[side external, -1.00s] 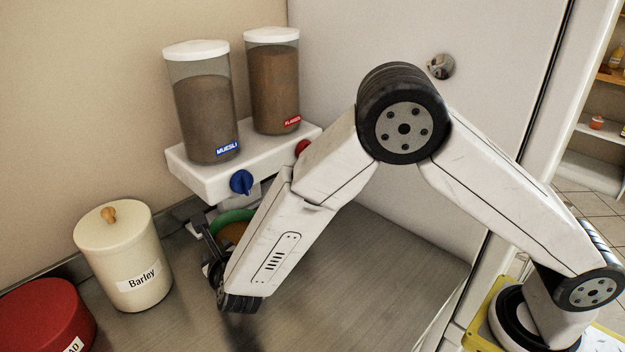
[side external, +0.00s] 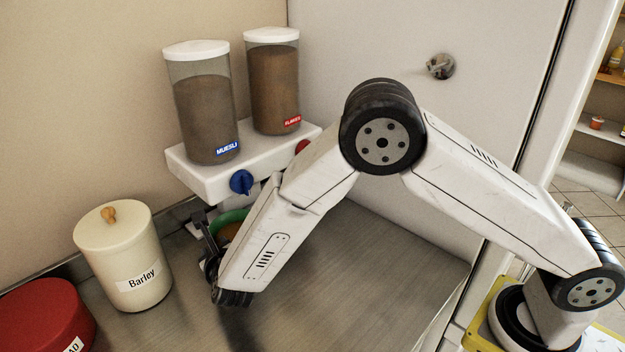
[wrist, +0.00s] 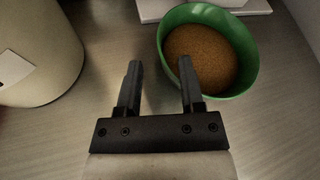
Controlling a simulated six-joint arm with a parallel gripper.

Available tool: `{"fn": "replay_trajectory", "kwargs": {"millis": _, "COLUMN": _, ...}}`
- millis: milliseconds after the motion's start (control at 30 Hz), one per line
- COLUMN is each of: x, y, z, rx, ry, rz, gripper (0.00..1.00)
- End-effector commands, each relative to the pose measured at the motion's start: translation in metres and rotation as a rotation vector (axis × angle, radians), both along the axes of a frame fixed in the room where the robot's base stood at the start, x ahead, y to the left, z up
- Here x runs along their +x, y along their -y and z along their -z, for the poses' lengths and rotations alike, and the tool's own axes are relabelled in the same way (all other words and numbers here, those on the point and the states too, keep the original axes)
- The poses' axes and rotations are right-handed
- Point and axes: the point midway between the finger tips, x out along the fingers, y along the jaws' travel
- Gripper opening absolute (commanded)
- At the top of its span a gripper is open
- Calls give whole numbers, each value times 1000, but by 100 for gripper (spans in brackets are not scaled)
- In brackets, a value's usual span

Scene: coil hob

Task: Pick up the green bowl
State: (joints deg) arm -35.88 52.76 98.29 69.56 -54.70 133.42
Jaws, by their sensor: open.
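The green bowl (wrist: 246,80) stands upright on the counter, filled with brown grainy food. In the side external view only part of its rim (side external: 232,214) shows, below the dispenser and mostly behind my arm. My gripper (wrist: 160,64) is open and empty. In the wrist view its right finger overlaps the bowl's left rim, and its left finger is outside the bowl on the left. I cannot tell how high the fingertips are above the rim or whether they touch it. In the side external view my gripper (side external: 204,238) is partly hidden by my wrist.
A white dispenser shelf (side external: 205,177) holds a muesli container (side external: 205,110) and a flakes container (side external: 273,85) above the bowl. A cream barley canister (side external: 125,260) stands left of my gripper, with a red tin (side external: 45,315) beyond. The counter (side external: 370,270) to the right is clear.

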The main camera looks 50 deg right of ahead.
Motion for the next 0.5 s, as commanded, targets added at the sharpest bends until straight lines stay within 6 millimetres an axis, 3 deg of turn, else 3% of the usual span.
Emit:
{"fn": "replay_trajectory", "kwargs": {"millis": 300, "x": 30, "y": 12, "z": 14, "rx": 0, "ry": 0, "rz": 1, "gripper": 49}}
{"fn": "replay_trajectory", "kwargs": {"millis": 500, "x": 39, "y": 15, "z": 18, "rx": 0, "ry": -1, "rz": -2, "gripper": 49}}
